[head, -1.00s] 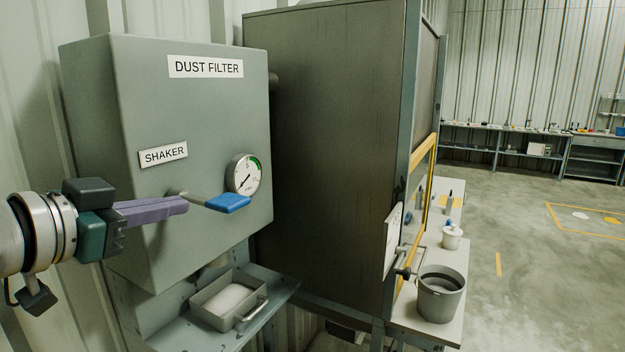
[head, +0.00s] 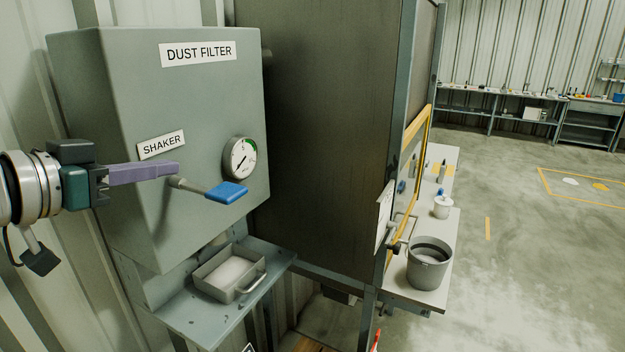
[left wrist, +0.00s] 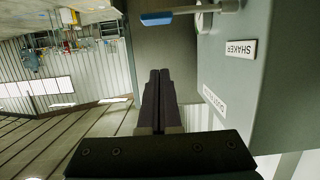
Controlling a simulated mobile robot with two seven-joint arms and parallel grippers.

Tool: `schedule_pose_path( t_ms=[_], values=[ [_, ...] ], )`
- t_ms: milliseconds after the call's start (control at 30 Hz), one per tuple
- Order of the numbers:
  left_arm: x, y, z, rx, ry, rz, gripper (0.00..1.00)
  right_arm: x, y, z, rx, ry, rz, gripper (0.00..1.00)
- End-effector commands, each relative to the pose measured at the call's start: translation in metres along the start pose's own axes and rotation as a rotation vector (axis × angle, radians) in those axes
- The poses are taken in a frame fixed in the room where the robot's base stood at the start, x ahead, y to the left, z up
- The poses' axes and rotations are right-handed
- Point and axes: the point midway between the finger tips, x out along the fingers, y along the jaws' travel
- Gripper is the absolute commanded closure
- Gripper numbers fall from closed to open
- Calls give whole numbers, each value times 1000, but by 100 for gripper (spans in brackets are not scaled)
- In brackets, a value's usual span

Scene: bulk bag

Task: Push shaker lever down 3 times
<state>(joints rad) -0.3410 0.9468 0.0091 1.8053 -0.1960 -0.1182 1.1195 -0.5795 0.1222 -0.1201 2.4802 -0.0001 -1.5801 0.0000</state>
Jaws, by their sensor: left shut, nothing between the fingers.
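The shaker lever has a blue paddle handle (head: 227,192) on a grey rod that comes out of the front of the grey dust filter box (head: 200,105). The rod slopes slightly down to the right, and the SHAKER label (head: 162,144) is above it. My left gripper (head: 176,168) is shut and empty, its purple-grey fingers level. Its tips are left of the paddle and a little higher, close to the rod's root; I cannot tell whether they touch it. The left wrist view shows the shut fingers (left wrist: 158,85) with the blue handle (left wrist: 157,18) beyond them, apart. My right gripper is not in view.
A round gauge (head: 239,157) sits beside the lever. A metal tray of pale powder (head: 259,292) stands on a shelf below. A large dark cabinet (head: 320,140) is to the right, with a grey bucket (head: 428,266) on a bench beyond.

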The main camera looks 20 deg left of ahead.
Motion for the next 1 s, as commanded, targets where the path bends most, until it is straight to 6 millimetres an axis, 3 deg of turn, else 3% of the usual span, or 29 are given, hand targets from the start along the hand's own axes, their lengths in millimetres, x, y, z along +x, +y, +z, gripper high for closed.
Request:
schedule_pose_path(
  t_ms=[133, 367, 800, 867, 1000],
  values=[
    [20, -1, 5, 6, 5, -2, 100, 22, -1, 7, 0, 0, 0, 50],
    [46, -2, 2, 4, 5, -5, 100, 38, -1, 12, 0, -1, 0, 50],
    [95, -2, -1, 1, 4, -4, 100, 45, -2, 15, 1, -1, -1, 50],
    [98, -1, 18, 2, 0, -3, 100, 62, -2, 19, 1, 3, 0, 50],
    [101, -1, 33, 2, -1, -3, 100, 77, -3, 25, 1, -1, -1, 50]
  ],
)
